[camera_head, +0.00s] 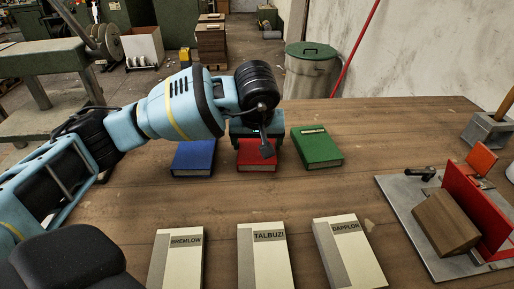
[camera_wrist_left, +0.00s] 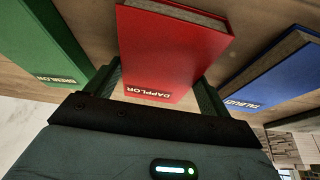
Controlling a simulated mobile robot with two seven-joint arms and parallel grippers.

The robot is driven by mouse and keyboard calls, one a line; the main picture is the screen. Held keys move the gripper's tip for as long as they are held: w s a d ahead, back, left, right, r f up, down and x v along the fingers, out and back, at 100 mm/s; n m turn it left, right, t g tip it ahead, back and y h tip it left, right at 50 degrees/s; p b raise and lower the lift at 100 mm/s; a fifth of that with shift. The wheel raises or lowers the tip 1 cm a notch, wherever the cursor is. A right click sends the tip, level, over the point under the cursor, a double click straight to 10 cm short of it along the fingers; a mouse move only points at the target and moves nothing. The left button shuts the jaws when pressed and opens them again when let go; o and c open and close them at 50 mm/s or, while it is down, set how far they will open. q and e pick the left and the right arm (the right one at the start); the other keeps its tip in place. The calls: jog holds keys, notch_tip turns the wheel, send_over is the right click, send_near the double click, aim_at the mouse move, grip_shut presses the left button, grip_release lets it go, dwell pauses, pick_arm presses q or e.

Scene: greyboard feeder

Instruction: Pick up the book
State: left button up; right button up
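A red book (camera_head: 257,160) lies on the wooden table (camera_head: 210,205) between a blue book (camera_head: 192,158) and a green book (camera_head: 317,148). In the left wrist view the red book (camera_wrist_left: 170,55) reads DAPPLOR, the green book (camera_wrist_left: 38,42) BREMLOW and the blue book (camera_wrist_left: 275,75) TALBUZI. My left gripper (camera_head: 259,146) is over the red book and hides part of it. Its fingers are spread, one at each side of the red book in the left wrist view (camera_wrist_left: 160,86). I cannot tell whether they touch it. My right gripper is out of view.
Three pale labelled volumes lie in front: BREMLOW (camera_head: 177,265), TALBUZI (camera_head: 264,262) and DAPPLOR (camera_head: 349,255). A metal plate with a red upright fixture (camera_head: 478,210) and a wooden block (camera_head: 445,221) stands at the right. The table between the rows is clear.

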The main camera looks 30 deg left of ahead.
aim_at(256, 146)
pick_arm(q)
jog(key=c, duration=0.5)
jog(key=shift+r, duration=0.1)
jog(key=shift+r, duration=0.7)
notch_tip(256, 146, up, 2)
jog(key=shift+r, duration=0.15)
jog(key=s+a, duration=0.1)
jog(key=s, duration=0.3)
jog(key=s+a, duration=0.1)
jog(key=s, duration=0.4)
jog(key=s+a+r, duration=0.1)
jog(key=s+a, duration=0.1)
jog(key=s, duration=0.3)
jog(key=shift+b, duration=0.4)
jog(key=shift+s+a, duration=0.2)
jog(key=shift+s, duration=0.5)
